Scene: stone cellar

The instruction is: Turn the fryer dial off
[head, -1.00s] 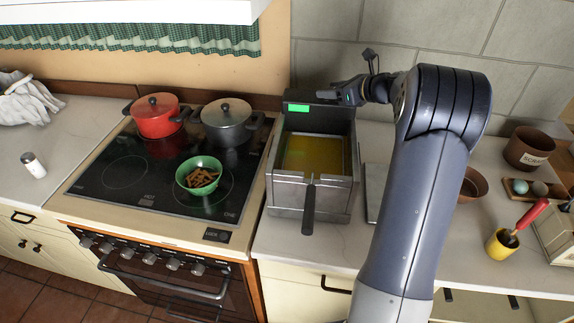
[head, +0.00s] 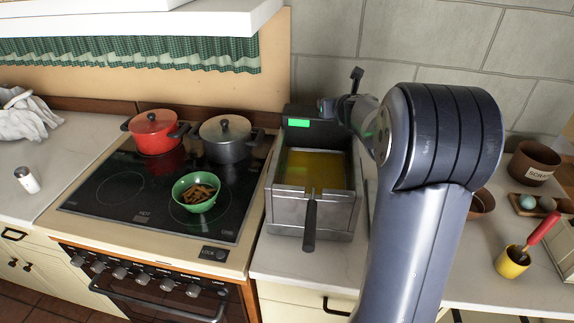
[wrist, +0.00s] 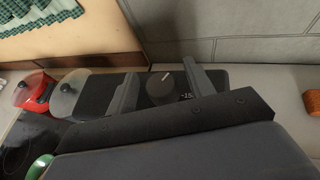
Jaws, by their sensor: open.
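The fryer (head: 311,207) is a grey metal box with a vat of yellow oil, a black handle in front and a dark rear panel with a lit green display (head: 298,122). Its dial (wrist: 160,90) is a round dark knob with a white pointer mark tilted to the upper right in the wrist view. My gripper (wrist: 160,84) is open, with one finger on each side of the dial; I cannot tell whether they touch it. In the head view my gripper (head: 327,108) is at the right of the rear panel, and my arm hides the dial.
A stove (head: 120,205) stands left of the fryer with a red pot (head: 153,133), a grey pot (head: 222,140) and a green bowl (head: 196,205) of brown sticks. A yellow cup (head: 511,264) with a red-handled tool stands at the right. The stone wall (head: 420,45) is close behind.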

